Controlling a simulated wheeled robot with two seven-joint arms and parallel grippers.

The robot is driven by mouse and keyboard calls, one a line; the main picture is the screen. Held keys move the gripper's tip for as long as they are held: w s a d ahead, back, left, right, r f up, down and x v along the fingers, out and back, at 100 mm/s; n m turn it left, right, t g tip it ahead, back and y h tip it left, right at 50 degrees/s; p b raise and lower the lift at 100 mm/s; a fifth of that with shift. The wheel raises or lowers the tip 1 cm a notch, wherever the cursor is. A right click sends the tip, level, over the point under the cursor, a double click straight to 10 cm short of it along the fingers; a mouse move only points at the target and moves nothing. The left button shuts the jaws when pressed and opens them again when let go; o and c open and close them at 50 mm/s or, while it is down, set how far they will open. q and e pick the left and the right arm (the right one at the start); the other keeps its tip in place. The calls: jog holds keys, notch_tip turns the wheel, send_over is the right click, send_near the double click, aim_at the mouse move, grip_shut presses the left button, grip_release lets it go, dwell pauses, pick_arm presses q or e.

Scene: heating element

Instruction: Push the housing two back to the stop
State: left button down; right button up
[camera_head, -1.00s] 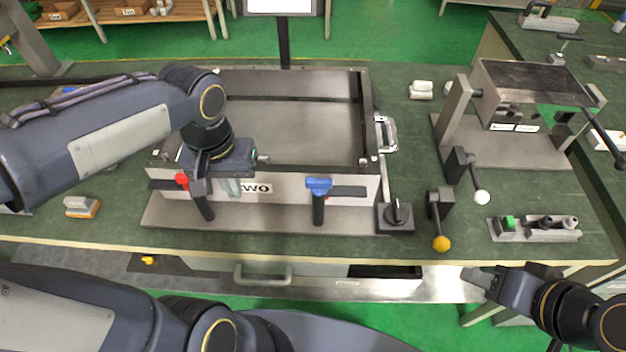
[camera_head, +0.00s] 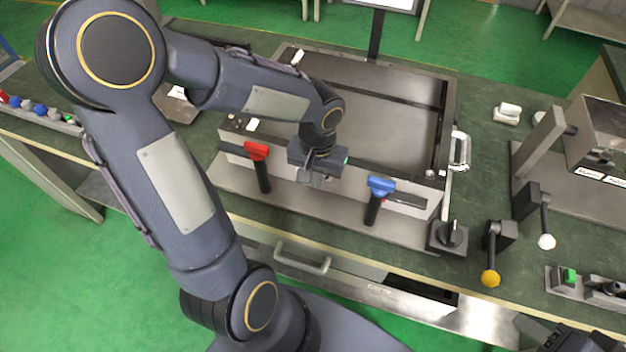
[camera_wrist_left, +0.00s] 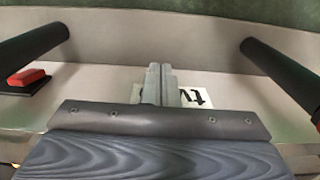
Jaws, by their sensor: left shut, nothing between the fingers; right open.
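Housing two is the large dark open-topped box with a pale front wall (camera_head: 282,172) on the bench. A red-topped handle (camera_head: 257,152) and a blue-topped handle (camera_head: 380,186) stand at its front. My left gripper (camera_head: 313,180) is shut and empty at the middle of the front wall, between the handles, hiding the label in the head view. In the left wrist view its closed fingers (camera_wrist_left: 160,85) point at the wall over the partly covered label (camera_wrist_left: 195,98); I cannot tell whether they touch. My right gripper (camera_head: 560,335) is cut off at the lower right.
A black rotary knob (camera_head: 450,234) sits at the housing's right front corner. Yellow-ball (camera_head: 490,278) and white-ball (camera_head: 546,241) levers stand further right. A metal loop handle (camera_head: 460,150) is on the housing's right side. A drawer handle (camera_head: 302,260) is below the bench edge.

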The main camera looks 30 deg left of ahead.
pick_arm(q)
jog(key=shift+w+a, duration=0.1)
jog(key=shift+w, duration=0.15)
jog(key=shift+w+a, duration=0.15)
jog(key=shift+w, duration=0.5)
jog(key=shift+w+a, duration=0.15)
jog(key=shift+w, duration=0.5)
